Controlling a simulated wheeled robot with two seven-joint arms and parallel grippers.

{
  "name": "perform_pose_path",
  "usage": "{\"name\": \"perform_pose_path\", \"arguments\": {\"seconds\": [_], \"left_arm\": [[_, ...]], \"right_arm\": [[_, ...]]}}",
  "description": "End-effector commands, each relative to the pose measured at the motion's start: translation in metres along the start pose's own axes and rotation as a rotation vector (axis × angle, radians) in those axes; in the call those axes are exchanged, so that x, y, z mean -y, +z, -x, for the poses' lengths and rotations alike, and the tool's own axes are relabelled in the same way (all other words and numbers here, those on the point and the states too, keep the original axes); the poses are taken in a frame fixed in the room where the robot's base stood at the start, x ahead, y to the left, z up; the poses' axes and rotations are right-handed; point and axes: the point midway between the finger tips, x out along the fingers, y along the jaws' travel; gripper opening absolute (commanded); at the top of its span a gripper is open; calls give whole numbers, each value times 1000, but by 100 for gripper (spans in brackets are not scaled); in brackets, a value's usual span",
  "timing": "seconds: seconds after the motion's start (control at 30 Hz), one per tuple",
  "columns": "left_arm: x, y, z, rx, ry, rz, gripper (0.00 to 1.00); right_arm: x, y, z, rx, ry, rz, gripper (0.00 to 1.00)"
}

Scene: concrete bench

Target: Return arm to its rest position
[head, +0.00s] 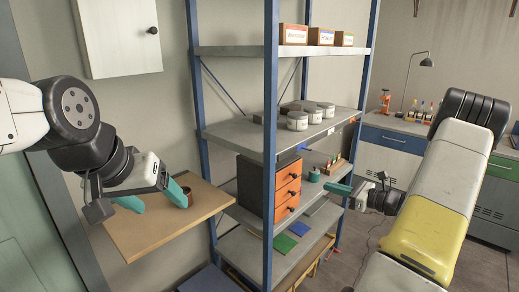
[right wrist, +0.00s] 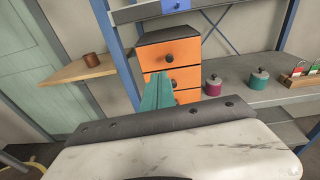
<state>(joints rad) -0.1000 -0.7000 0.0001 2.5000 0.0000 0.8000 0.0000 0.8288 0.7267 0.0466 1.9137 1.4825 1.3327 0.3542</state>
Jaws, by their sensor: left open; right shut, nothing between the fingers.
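My right gripper (head: 338,188) is at the right of the head view, in front of the shelf rack, pointing left. Its teal fingers are together and empty. In the right wrist view the closed fingers (right wrist: 158,92) overlap the front of an orange drawer unit (right wrist: 183,55); contact cannot be told. My left gripper (head: 152,200) is over the wooden wall shelf (head: 135,238), its teal fingers apart. A small brown cup (head: 187,197) stands on that shelf close to one left fingertip; it also shows in the right wrist view (right wrist: 91,59).
The blue-posted rack (head: 270,130) stands between my arms. It holds the orange drawer unit (head: 287,190), pale jars (head: 298,121) and labelled boxes (head: 293,34). A workbench (head: 395,128) with a lamp (head: 426,61) is behind on the right. Floor shows between rack and workbench.

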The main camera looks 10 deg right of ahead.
Motion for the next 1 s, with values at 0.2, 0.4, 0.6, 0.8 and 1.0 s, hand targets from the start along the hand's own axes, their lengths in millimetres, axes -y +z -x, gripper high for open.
{"name": "perform_pose_path", "arguments": {"seconds": [0.2,0.4,0.6,0.8,1.0], "left_arm": [[0,0,0,0,0,0,72],[0,0,0,0,0,0,72],[0,0,0,0,0,0,72],[0,0,0,0,0,0,72],[0,0,0,0,0,0,72]], "right_arm": [[-96,75,-36,-151,317,342,0],[-195,120,-31,-300,619,765,0],[-265,146,2,-420,854,1236,0],[-303,164,44,-512,1007,1737,0],[-315,178,75,-577,1061,2146,0]]}}
